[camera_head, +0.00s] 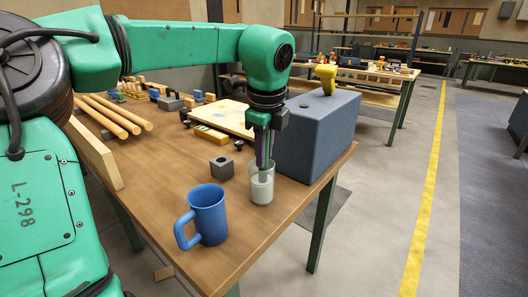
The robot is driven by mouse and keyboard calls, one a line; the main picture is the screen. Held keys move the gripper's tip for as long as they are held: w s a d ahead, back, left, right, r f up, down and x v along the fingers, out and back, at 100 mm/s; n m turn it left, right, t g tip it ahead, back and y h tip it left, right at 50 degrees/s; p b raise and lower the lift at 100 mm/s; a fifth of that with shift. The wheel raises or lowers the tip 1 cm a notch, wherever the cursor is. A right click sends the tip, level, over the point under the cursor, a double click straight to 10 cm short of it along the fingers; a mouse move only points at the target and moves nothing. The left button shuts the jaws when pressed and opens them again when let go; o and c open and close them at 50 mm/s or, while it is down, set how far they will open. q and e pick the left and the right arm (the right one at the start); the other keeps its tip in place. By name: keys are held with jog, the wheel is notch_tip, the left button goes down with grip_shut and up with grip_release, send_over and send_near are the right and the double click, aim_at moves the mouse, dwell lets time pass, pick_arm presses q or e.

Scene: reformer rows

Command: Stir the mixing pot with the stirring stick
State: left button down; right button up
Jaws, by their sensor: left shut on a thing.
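The mixing pot (262,190) appears to be the clear glass vessel with pale contents near the table's right edge. My left gripper (263,160) points straight down over it, with its fingertips at or just inside the mouth. It is shut on a thin, dark purple upright piece, which I take for the stirring stick; it is mostly hidden between the fingers. I cannot tell how deep the stick reaches into the contents. My right gripper is not in view.
A blue mug (207,214) stands in front-left of the pot, and a small grey block (221,168) with a hole sits left of it. A large blue-grey box (325,135) stands close behind right. Wooden rods (110,115) and a board (222,116) lie farther back.

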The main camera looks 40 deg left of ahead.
pick_arm(q)
jog(key=shift+r, duration=0.1)
notch_tip(320, 180, up, 3)
jog(key=shift+f+p, duration=0.2)
jog(key=shift+p, duration=1.05)
notch_tip(320, 180, up, 6)
jog(key=p, duration=0.5)
jog(key=shift+r+p, duration=0.25)
jog(key=shift+p, duration=0.05)
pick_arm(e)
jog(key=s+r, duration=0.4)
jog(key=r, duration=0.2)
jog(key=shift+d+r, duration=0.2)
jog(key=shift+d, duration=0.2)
pick_arm(q)
notch_tip(320, 180, up, 5)
jog(key=p, duration=0.4)
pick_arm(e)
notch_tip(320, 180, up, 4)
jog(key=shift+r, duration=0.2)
